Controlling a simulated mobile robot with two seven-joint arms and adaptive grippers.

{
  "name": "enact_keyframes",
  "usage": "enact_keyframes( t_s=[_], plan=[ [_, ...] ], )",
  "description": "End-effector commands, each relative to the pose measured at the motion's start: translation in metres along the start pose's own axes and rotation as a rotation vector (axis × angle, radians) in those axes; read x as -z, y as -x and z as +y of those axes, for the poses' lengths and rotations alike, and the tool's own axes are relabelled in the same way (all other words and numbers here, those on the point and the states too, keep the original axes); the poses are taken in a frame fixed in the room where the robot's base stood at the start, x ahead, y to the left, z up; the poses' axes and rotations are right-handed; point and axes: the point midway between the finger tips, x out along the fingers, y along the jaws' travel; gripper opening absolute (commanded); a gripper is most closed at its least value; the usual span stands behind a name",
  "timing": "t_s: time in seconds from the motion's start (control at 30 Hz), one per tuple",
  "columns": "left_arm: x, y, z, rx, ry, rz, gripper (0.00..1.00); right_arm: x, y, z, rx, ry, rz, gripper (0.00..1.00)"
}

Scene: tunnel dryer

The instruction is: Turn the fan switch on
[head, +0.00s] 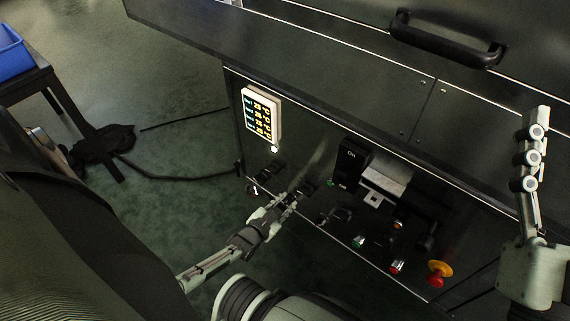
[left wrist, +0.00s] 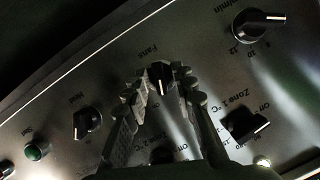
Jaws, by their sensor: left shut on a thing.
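The fan switch (left wrist: 160,76) is a small dark knob with a pale pointer line, under a "Fans" label on the metal control panel (head: 318,160). In the left wrist view its tip shows between the two fingers of my left gripper (left wrist: 164,88), which is shut on it. In the head view my left gripper (head: 288,200) is at the lower part of the panel, and the fan switch cannot be made out there. My right gripper (head: 530,158) is raised at the right edge, away from the panel's switches; its jaw opening is unclear.
Other knobs are close by: the heat knob (left wrist: 88,122), the zone 1 knob (left wrist: 244,124) and the m/min knob (left wrist: 258,23). A green button (head: 358,242), red button (head: 397,267) and red-yellow emergency stop (head: 439,272) sit right. A lit display (head: 262,115) is above.

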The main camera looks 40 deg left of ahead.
Motion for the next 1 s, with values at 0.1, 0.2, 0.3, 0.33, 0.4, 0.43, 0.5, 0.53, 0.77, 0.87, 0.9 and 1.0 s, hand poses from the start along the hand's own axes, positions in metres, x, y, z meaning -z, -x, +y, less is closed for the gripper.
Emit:
enact_keyframes(
  t_s=[0.1,0.2,0.3,0.33,0.4,0.43,0.5,0.53,0.77,0.87,0.9,1.0],
  plan=[
    [0.000,-0.001,0.003,0.038,-0.084,0.000,0.00,-0.001,0.000,0.000,0.000,0.000,-0.003,0.56],
    [0.000,-0.001,0.003,0.067,-0.156,0.002,0.00,0.001,0.001,0.000,0.000,0.001,0.012,0.56],
    [0.000,-0.001,0.003,0.091,-0.215,0.002,0.00,0.004,0.001,0.001,0.000,0.002,0.035,0.56],
    [0.000,-0.001,0.003,0.098,-0.232,0.002,0.00,0.005,0.001,0.001,0.000,0.002,0.042,0.56],
    [0.000,-0.002,0.003,0.111,-0.264,0.002,0.00,0.008,0.001,0.001,-0.001,0.004,0.059,0.56],
    [0.000,-0.002,0.004,0.116,-0.277,0.002,0.00,0.009,0.001,0.001,-0.001,0.004,0.066,0.56],
    [0.000,-0.002,0.003,0.126,-0.301,0.002,0.00,0.011,0.001,0.002,-0.001,0.005,0.078,0.56],
    [0.000,-0.002,0.003,0.129,-0.311,0.002,0.00,0.012,0.001,0.002,-0.001,0.005,0.084,0.56],
    [0.001,-0.002,0.003,0.145,-0.350,0.003,0.00,0.017,0.001,0.002,0.000,0.008,0.110,0.56],
    [0.001,-0.002,0.003,0.147,-0.356,0.003,0.00,0.018,0.001,0.002,-0.001,0.008,0.114,0.56],
    [0.001,-0.002,0.003,0.147,-0.357,0.003,0.00,0.018,0.001,0.002,-0.001,0.008,0.116,0.56],
    [0.001,-0.002,0.003,0.147,-0.357,0.004,0.00,0.018,0.001,0.003,-0.001,0.008,0.117,0.56]
  ],
)
